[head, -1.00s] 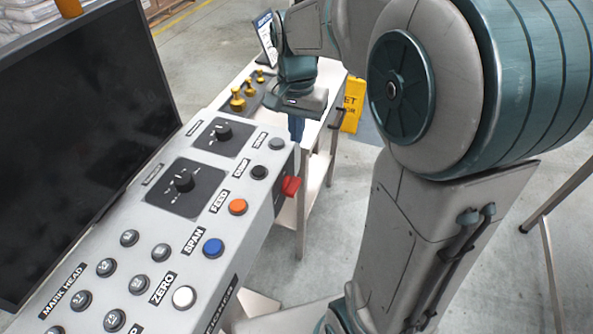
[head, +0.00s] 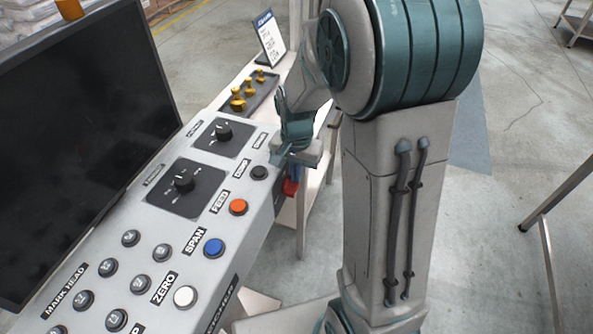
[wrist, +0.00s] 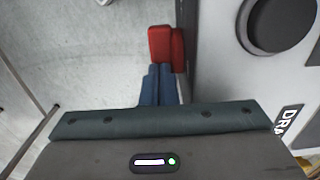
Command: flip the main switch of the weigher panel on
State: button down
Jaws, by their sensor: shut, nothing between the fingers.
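The weigher panel (head: 250,210) is a pale grey sloped console with knobs and coloured buttons. A red switch lever (head: 290,188) sticks out from its right side face, and it also shows in the wrist view (wrist: 163,45). My gripper (head: 296,173) is at that side face, just above the red lever in the head view, partly hiding it. In the wrist view its blue fingers (wrist: 159,84) are together and empty, with their tips at the lever's near edge. I cannot tell whether they touch it. The lever's mounting is partly hidden.
A dark monitor (head: 80,130) stands along the panel's left. Behind is a bench with brass weights (head: 238,103) and a sign (head: 270,38). A dark round button (wrist: 272,22) lies right of the lever. Open floor lies right of the panel.

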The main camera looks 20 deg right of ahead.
jog(key=shift+w+d+f+b, duration=0.3)
jog(key=shift+w+b, duration=0.15)
jog(key=shift+w, duration=0.05)
jog(key=shift+r, duration=0.1)
jog(key=shift+r+p, duration=0.45)
jog(key=w+d+r, duration=0.1)
jog(key=r, duration=0.5)
jog(key=w+d+r+p, duration=0.1)
jog(key=w+r, duration=0.1)
jog(key=r, duration=0.4)
jog(key=shift+w+d+r, duration=0.2)
jog(key=shift+d, duration=0.1)
jog(key=shift+m, duration=0.3)
